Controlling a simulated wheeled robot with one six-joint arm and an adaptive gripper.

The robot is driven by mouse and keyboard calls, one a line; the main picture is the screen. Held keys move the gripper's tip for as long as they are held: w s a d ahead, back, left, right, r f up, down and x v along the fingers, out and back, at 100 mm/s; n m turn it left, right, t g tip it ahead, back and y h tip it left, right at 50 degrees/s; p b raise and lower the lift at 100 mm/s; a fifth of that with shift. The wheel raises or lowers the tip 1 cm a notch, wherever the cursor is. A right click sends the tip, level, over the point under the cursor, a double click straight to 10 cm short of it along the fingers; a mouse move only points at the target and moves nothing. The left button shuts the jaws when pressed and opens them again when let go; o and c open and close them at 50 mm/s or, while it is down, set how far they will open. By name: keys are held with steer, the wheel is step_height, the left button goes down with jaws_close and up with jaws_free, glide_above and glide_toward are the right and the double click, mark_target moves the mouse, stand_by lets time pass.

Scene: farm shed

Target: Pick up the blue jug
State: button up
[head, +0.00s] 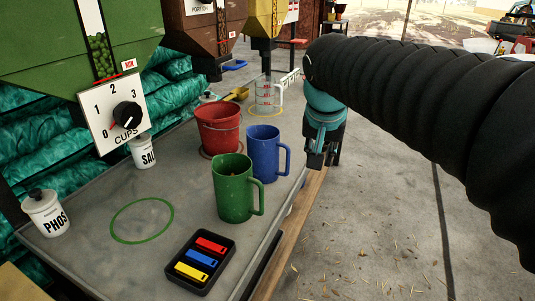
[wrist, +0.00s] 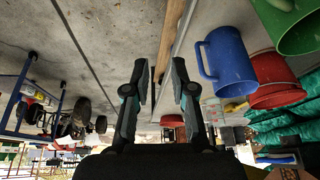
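The blue jug (head: 263,150) stands upright on the grey bench, its handle on the right towards the bench edge. In the wrist view, which looks upside down, the blue jug (wrist: 230,62) is at upper right, with its handle facing my fingers. My gripper (head: 322,160) hangs right of the jug, out past the bench edge and apart from the handle. In the wrist view my gripper (wrist: 160,75) is open, with nothing between its fingers.
A green jug (head: 233,190) stands close in front of the blue jug, and a red bucket (head: 218,130) close behind left. A clear measuring jug (head: 265,100) is farther back. A black tray (head: 188,280) holds coloured blocks. The floor right of the bench is clear.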

steer(key=m, duration=0.2)
glide_toward(287, 158)
step_height(287, 158, up, 2)
steer(key=shift+h, duration=0.3)
steer(key=x, duration=1.3)
steer(key=shift+s+a+f+b, duration=0.3)
steer(key=shift+s+a+b, duration=0.05)
steer(key=shift+b, duration=0.05)
jaws_close()
